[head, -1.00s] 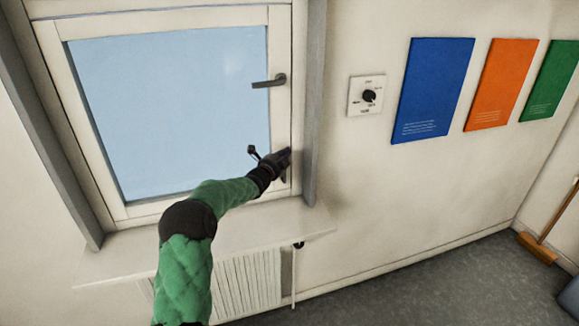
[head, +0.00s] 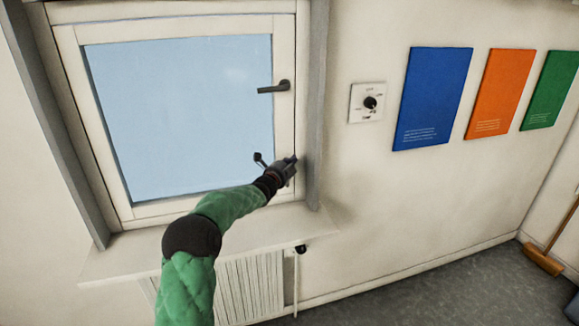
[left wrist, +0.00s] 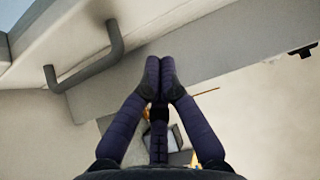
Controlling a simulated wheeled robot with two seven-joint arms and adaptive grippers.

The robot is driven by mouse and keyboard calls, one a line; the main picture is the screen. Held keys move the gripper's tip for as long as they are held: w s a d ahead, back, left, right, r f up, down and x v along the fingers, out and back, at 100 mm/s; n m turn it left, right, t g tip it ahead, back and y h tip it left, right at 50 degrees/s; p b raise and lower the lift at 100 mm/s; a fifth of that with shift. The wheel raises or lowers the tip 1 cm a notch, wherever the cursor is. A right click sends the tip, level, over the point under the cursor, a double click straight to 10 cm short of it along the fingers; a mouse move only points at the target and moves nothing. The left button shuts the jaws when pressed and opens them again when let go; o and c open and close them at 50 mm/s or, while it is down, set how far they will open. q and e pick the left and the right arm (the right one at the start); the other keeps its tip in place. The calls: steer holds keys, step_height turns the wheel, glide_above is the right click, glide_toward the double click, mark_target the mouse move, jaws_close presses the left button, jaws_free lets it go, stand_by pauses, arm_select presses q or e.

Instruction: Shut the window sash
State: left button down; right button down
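The window sash (head: 284,125) is white-framed around a pale blue pane and sits in or close to its frame. I cannot tell whether a narrow gap remains. Its dark lever handle (head: 275,87) is on the right stile and points left. The handle also shows in the left wrist view (left wrist: 85,72). My left gripper (head: 290,161) is at the lower right stile, below the handle. In the left wrist view its dark fingers (left wrist: 160,68) meet at the tips with nothing visible between them. Contact with the sash is unclear. My right gripper is not in view.
A grey reveal edge (head: 317,110) stands just right of the gripper. A white sill (head: 140,258) and radiator (head: 248,285) lie below. A wall dial (head: 369,102) and blue, orange and green panels hang to the right. A broom (head: 543,260) stands at far right.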

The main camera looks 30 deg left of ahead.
arm_select(q)
steer(key=s, duration=0.9)
steer(key=shift+s+d+f+p, duration=0.3)
steer(key=shift+p, duration=0.15)
